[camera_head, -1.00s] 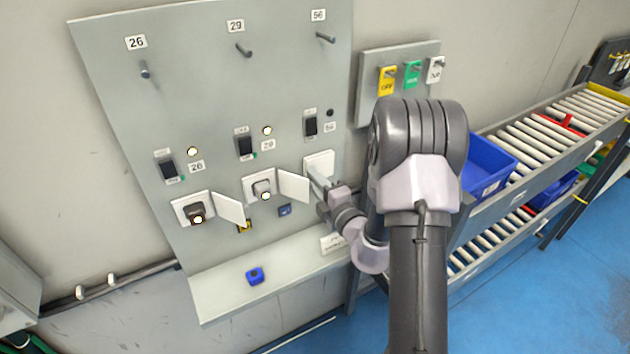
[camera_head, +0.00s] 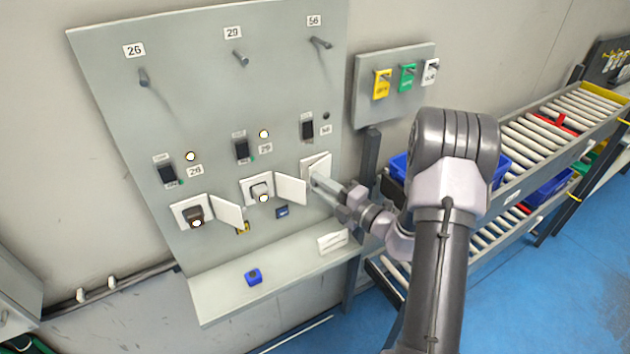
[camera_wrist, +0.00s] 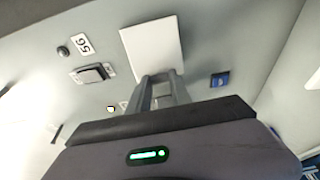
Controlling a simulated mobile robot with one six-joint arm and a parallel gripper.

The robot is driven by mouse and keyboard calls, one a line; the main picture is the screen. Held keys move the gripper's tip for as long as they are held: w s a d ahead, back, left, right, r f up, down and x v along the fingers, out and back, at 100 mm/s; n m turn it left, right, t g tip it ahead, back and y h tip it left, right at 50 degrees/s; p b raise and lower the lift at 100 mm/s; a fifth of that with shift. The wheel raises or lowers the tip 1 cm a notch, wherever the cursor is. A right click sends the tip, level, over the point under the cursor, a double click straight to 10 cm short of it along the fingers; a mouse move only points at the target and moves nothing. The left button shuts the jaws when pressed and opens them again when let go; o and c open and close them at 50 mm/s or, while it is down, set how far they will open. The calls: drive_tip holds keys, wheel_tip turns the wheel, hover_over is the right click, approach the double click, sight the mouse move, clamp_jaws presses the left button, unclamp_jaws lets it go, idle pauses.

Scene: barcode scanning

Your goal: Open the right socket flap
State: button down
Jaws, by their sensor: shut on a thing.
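The right socket flap (camera_head: 318,162) is a white square plate below the switch marked 56. It stands slightly ajar from its socket frame, with a narrow gap showing. My gripper (camera_head: 316,181) is shut on the lower edge of the flap. In the wrist view the flap (camera_wrist: 152,44) lies just beyond my gripper (camera_wrist: 160,76), whose fingertips meet its lower edge. The inside of the right socket is hidden.
The left flap (camera_head: 227,212) and middle flap (camera_head: 291,190) stand open, with plugs (camera_head: 195,215) (camera_head: 261,191) in their sockets. A blue object (camera_head: 253,277) and white block (camera_head: 332,241) lie on the ledge (camera_head: 290,262). Roller racks (camera_head: 545,125) stand at right.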

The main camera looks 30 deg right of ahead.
drive_tip(key=shift+s+d+r+n+g+y+p, duration=0.15)
drive_tip(key=shift+s+d+n+y+p, duration=0.2)
drive_tip(key=shift+s+d+y+p, duration=0.25)
drive_tip(key=shift+s+d+f+n+g+y+p, duration=0.15)
drive_tip(key=shift+s+d+n+y+p, duration=0.25)
drive_tip(key=shift+d+p, duration=0.35)
drive_tip(key=shift+d+r, duration=0.15)
drive_tip(key=shift+d, duration=0.05)
drive_tip(key=c, duration=1.5)
unclamp_jaws()
drive_tip(key=o, duration=0.3)
drive_tip(key=shift+d, duration=0.2)
drive_tip(key=shift+o, duration=0.2)
drive_tip(key=shift+a, duration=0.1)
drive_tip(key=shift+a, duration=0.1)
